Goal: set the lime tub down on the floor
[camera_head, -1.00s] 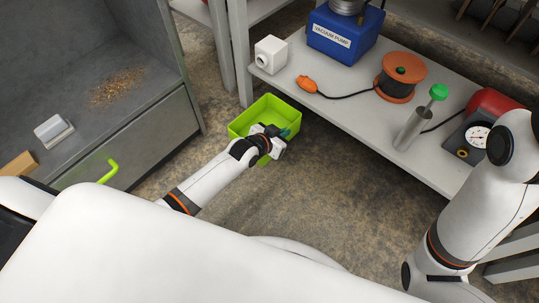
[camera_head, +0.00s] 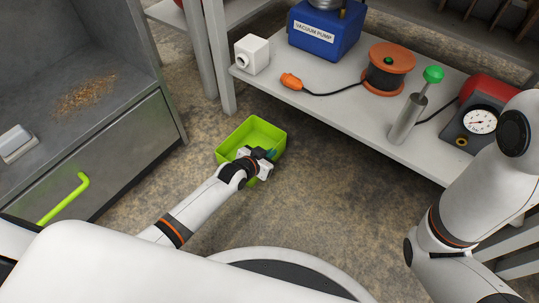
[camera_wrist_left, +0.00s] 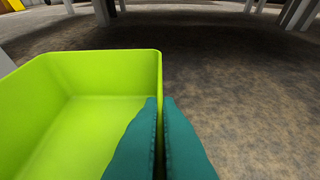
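The lime tub (camera_head: 262,127) is an open, square-rimmed box and looks empty. It is low over the brown floor, in front of the shelf; I cannot tell whether its base touches the floor. My left gripper (camera_head: 268,155) is at its near right side. In the left wrist view the tub (camera_wrist_left: 90,75) fills the left, and the teal fingers of my left gripper (camera_wrist_left: 160,125) are closed on its wall, one inside and one outside. My right arm shows at the right, but its gripper is out of view.
A grey shelf (camera_head: 350,118) stands beyond the tub, holding a vacuum pump (camera_head: 325,30), a cable reel (camera_head: 388,70) and a pump cylinder (camera_head: 408,118). A grey cabinet (camera_head: 120,150) with a lime handle stands at left. The floor (camera_head: 330,190) between is bare.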

